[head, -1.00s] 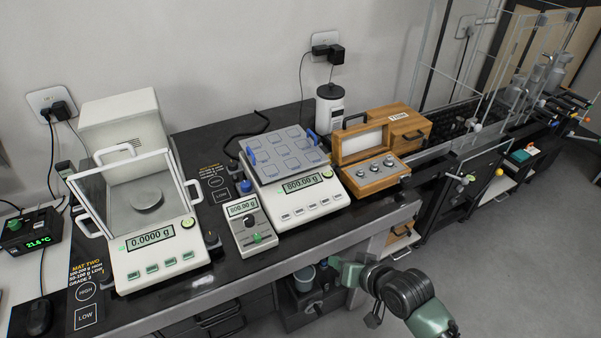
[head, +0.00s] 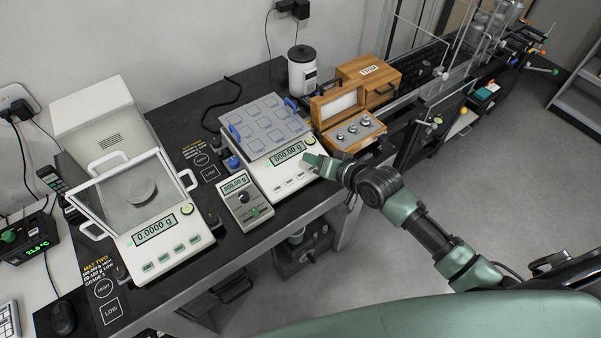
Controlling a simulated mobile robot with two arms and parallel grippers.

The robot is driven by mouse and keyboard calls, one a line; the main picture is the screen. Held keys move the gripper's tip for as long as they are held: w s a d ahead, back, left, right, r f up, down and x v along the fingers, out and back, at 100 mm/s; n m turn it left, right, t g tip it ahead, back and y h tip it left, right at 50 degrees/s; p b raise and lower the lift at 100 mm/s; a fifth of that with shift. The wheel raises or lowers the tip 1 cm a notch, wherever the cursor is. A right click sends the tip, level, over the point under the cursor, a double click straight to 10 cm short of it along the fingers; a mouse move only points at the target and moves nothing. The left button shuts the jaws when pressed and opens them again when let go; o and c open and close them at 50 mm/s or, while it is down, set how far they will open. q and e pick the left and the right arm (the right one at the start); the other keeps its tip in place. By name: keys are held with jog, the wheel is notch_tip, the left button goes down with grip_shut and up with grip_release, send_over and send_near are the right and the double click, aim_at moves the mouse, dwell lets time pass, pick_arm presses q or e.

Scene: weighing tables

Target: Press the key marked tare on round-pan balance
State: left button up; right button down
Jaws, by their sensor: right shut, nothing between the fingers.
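The round-pan balance (head: 170,239) stands at the left of the bench, with a glass shield around a small round pan (head: 141,191). Its display (head: 155,229) reads 0.0000 g. Several green keys (head: 172,253) line its front panel; their labels are too small to read. My right gripper (head: 312,162) is shut and empty. It is well to the right of that balance, at the right end of the square-platform balance's (head: 259,178) front panel; I cannot tell if it touches. My left gripper is not in view.
A wooden weight box (head: 353,130) is open behind my right gripper. A white canister (head: 303,72) stands at the back.

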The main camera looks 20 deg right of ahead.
aim_at(301, 175)
jog(key=f+b, duration=0.2)
jog(key=w+f+b, duration=0.1)
jog(key=f+b, duration=0.2)
jog(key=w+a+f+b, duration=0.1)
jog(key=f+b, duration=0.1)
jog(key=b, duration=0.1)
jog(key=shift+w+f, duration=0.1)
jog(key=shift+f, duration=0.25)
jog(key=shift+w+f, duration=0.15)
jog(key=shift+f, duration=0.2)
jog(key=shift+f, duration=0.15)
dwell(1.4)
jog(key=shift+w+f+b, duration=0.1)
jog(key=shift+f+b, duration=0.15)
jog(key=shift+b, duration=0.05)
jog(key=shift+w+f, duration=0.1)
jog(key=shift+f, duration=0.25)
dwell(0.7)
jog(key=shift+r, duration=0.1)
jog(key=shift+s+r+p, duration=0.25)
jog(key=shift+r+p, duration=0.4)
jog(key=shift+p, duration=0.15)
